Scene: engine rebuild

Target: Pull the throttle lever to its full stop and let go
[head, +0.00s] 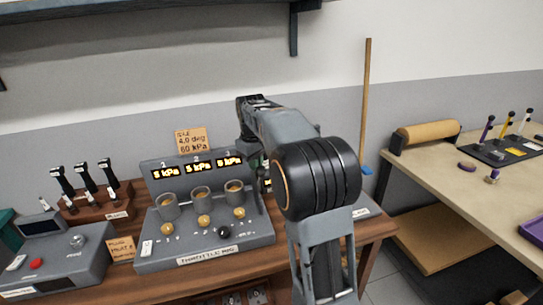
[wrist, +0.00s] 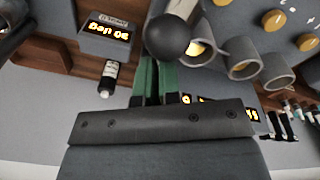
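A lever with a dark round ball knob (wrist: 168,37) and a pale metal shaft (wrist: 184,8) shows in the wrist view. The green fingers of my gripper (wrist: 156,66) reach up to the ball, close side by side with a narrow gap between them. The ball overlaps the tip area, so I cannot tell whether they touch or grip it. In the head view my arm hides the gripper and the lever, at the right end of the grey throttle rig (head: 190,258). The rig has three lit kPa displays (head: 197,162).
Three grey cups (head: 201,197) and yellow knobs (head: 204,221) sit on the rig, left of my arm. A small lit display box (wrist: 108,32) and a small bottle (wrist: 108,78) are near my gripper. A workbench (head: 430,172) stands at right. A grey console (head: 62,264) is at left.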

